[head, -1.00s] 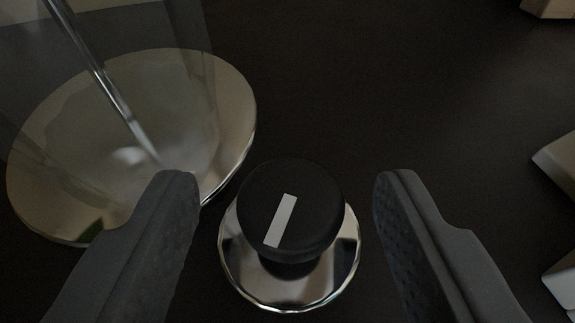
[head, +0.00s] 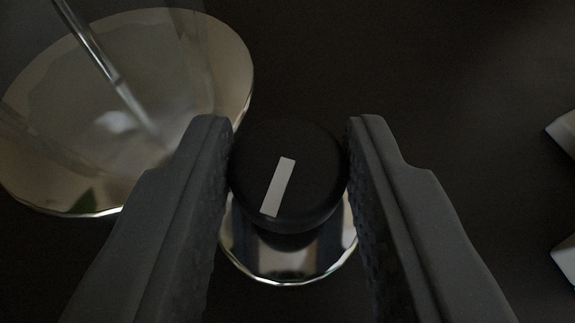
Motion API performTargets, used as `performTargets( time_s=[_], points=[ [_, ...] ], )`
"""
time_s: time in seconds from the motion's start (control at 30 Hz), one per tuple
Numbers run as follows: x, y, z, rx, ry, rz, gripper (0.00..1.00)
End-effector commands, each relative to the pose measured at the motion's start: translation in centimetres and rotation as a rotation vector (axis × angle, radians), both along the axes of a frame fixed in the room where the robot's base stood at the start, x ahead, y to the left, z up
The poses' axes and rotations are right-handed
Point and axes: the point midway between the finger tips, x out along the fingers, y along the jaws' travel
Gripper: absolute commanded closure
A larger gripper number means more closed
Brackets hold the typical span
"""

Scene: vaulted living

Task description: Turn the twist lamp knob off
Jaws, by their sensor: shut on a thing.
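The twist lamp knob (head: 310,190) is a round black cap with a pale bar on top, in the middle of the head view. The bar tilts slightly, its upper end leaning right. The knob stands on a shiny round metal base (head: 288,268). My gripper (head: 290,150) has one finger on each side of the knob and is shut on it. The fingers hide parts of the metal base. The lamp's wide shiny round foot (head: 215,60), with a thin metal rod rising from it, is at the upper left.
The dark surface (head: 440,80) around the knob is mostly clear, above all at the upper right. Pale block-like objects (head: 566,262) show at the right edge. The lamp foot lies close beside my left finger.

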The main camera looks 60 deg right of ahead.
Motion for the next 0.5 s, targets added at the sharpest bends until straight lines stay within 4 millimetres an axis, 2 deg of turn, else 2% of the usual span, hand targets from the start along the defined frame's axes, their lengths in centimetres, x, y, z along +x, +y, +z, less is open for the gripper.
performTargets(
  time_s=[0.5],
  points=[
    [0.00,0.22,-0.30,-0.001,-0.002,0.084,0.92]
  ],
)
